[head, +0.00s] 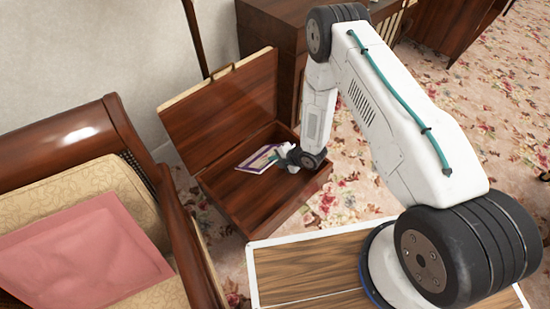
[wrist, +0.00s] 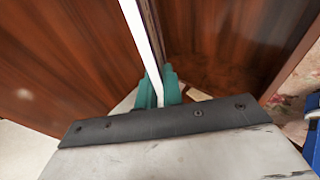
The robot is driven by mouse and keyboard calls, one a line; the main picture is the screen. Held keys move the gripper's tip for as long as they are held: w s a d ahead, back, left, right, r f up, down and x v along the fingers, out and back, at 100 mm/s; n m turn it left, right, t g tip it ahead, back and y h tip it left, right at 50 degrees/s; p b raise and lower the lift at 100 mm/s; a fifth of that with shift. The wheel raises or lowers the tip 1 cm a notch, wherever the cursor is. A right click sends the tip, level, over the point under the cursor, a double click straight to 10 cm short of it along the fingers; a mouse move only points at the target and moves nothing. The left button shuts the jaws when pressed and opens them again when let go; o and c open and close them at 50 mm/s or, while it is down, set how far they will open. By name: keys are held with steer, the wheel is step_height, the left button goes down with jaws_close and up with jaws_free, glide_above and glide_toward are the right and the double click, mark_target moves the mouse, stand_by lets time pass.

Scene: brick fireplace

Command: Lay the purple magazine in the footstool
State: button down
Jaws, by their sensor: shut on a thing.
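The purple magazine (head: 262,158) is a thin sheet with a white and purple cover. In the head view it is inside or just over the open wooden footstool (head: 222,195), near the lid side. My gripper (head: 286,153) is at its right end, shut on it. In the wrist view the magazine (wrist: 141,45) shows edge-on as a white strip between the teal fingertips (wrist: 159,90). The footstool's lid (head: 225,105) stands raised at the back left. I cannot tell whether the magazine touches the footstool's floor.
A wooden armchair with a pink cushion (head: 85,250) stands close on the left. A dark wooden cabinet (head: 275,35) is behind the footstool. Flowered carpet (head: 350,175) is open to the right.

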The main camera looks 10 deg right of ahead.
step_height(320, 180, down, 18)
steer(key=shift+r, duration=0.2)
stand_by(0.8)
steer(key=c, duration=1.5)
jaws_free()
steer(key=v, duration=0.8)
